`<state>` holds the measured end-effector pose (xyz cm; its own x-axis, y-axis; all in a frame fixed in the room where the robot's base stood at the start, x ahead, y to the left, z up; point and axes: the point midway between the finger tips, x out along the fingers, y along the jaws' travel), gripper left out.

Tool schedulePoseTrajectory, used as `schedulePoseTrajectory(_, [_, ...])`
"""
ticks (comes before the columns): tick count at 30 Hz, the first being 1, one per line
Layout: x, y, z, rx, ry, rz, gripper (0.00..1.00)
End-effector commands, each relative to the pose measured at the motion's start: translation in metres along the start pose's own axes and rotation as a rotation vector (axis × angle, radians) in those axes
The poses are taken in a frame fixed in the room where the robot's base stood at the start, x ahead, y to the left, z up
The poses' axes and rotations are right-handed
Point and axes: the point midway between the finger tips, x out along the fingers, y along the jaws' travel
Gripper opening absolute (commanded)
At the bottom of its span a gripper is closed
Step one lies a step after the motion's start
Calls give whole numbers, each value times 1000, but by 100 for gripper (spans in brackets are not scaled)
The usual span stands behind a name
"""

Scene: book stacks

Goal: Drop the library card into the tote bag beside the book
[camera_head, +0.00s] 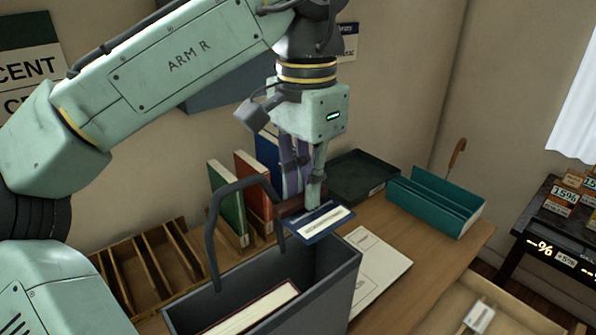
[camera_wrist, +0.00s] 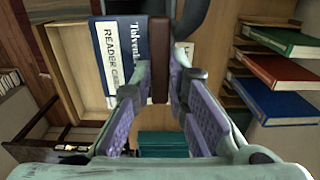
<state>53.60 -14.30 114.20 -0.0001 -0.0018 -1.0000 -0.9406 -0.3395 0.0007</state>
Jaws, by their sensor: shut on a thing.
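The library card (camera_head: 317,222) is dark blue with a white strip. In the wrist view the card (camera_wrist: 122,60) shows "READER CARD", with a brown block (camera_wrist: 160,58) along its edge. My gripper (camera_head: 305,195) is shut on the card at this brown edge; its fingertips also show in the wrist view (camera_wrist: 160,82). The dark grey tote bag (camera_head: 345,290) stands open on the table with its handle (camera_head: 213,235) up. The card is near the bag's far rim; its exact height above it is unclear. A book (camera_head: 255,308) with pale page edges sits inside the bag.
Upright green (camera_head: 228,205), red (camera_head: 254,188) and blue books stand behind the bag. A wooden slotted rack (camera_head: 150,265) is at left. A dark tray (camera_head: 360,175) and a teal holder (camera_head: 435,200) are at the back right. A white sheet (camera_head: 375,262) lies right of the bag.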

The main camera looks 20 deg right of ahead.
Motion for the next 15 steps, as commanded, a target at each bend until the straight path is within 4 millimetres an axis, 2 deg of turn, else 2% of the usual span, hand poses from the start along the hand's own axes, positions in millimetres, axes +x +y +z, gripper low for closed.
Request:
schedulePoseTrajectory(9, [0, 0, 0, -2, 0, 5, 0])
schedulePoseTrajectory(15, [7, 0, 0, -2, 0, 5, 0])
